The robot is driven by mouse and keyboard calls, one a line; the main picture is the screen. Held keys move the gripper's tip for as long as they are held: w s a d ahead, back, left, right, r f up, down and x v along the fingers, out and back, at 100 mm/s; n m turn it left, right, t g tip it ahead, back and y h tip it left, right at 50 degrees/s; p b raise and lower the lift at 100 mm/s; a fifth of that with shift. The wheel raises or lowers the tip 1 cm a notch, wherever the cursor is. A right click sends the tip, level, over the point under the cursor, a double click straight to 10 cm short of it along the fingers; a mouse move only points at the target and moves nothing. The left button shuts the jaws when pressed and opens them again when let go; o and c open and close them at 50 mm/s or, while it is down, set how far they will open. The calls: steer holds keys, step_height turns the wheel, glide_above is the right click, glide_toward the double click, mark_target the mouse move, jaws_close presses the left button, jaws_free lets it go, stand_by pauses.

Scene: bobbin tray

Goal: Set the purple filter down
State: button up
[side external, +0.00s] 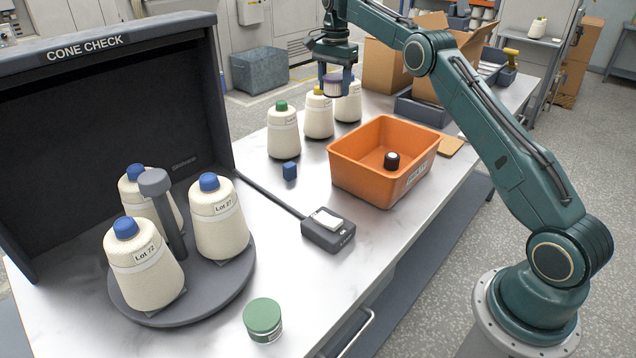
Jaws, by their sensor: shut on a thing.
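The purple filter (333,88) is a small pale cylinder with a purple band at its top. It is at the top middle of the side external view. My gripper (336,82) points down and is shut on it, with one blue finger on each side. The filter appears held in the air, in front of or near the white yarn cones at the back of the table; the exact gap cannot be told. Part of the filter is hidden by the fingers.
Cones with green (283,132), yellow (319,115) and hidden (349,106) tops stand nearby. An orange bin (345,162) holds a black roll (391,161).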

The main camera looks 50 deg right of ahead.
steer(key=a, duration=1.6)
glide_above(272, 217)
steer(key=shift+r, duration=0.15)
step_height(272, 217, down, 20)
stand_by(0.5)
steer(key=o, duration=1)
